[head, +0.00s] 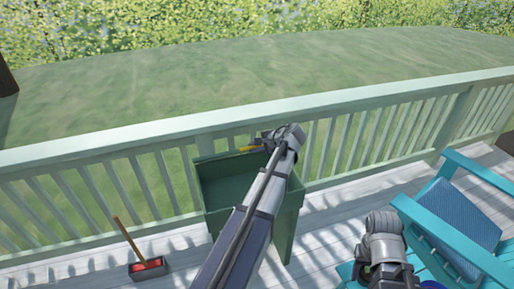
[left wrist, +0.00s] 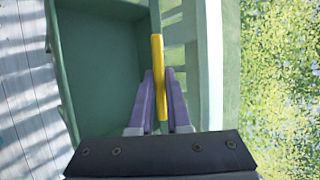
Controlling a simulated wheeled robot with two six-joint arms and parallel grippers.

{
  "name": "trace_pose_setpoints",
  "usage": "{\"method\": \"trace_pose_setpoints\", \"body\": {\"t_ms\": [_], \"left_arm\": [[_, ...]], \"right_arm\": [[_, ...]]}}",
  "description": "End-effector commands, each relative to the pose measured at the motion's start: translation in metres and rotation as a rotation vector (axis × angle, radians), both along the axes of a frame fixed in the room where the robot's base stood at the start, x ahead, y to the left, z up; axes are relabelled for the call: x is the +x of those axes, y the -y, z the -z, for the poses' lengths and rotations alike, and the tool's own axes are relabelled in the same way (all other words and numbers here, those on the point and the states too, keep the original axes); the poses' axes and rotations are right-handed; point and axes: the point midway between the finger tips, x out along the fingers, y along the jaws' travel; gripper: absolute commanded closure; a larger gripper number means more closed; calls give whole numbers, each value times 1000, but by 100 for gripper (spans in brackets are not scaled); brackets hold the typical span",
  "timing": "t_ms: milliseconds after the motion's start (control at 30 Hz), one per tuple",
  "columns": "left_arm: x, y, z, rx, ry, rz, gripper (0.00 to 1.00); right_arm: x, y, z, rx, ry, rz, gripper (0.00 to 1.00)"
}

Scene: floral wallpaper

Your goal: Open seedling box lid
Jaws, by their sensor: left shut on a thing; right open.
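The green seedling box (head: 285,235) stands on the deck against the railing; its green hollow shows from above. My left gripper (head: 260,147) is at the box's far upper edge, shut on a yellow handle (head: 248,149). In the left wrist view, the purple fingers (left wrist: 160,105) close on the upright yellow handle (left wrist: 158,60) beside the edge of a green panel (left wrist: 105,70). My left arm covers the box's right part, so I cannot tell exactly how far the lid is tilted. My right gripper (head: 388,272) is low at right, away from the box, its fingers barely visible.
A pale green railing (head: 100,147) runs behind the box, with lawn beyond. A long-handled brush or dustpan (head: 148,268) stands left on the deck. A turquoise chair (head: 470,225) with a blue cushion is right, close to my right arm. The deck between brush and box is clear.

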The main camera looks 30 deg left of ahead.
Motion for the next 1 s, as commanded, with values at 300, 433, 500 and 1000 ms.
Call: {"method": "trace_pose_setpoints", "body": {"t_ms": [300,433,500,1000], "left_arm": [[37,-40,-52,-132,-112,-3,100],[52,-57,-66,-191,-162,-3,100],[60,-67,-73,-222,-188,-4,100],[107,-124,-96,-338,-284,1,100]], "right_arm": [[0,0,-76,0,0,-1,50],[0,0,-98,0,0,-2,50],[0,0,-109,0,0,-2,50],[0,0,-146,1,0,5,50]]}}
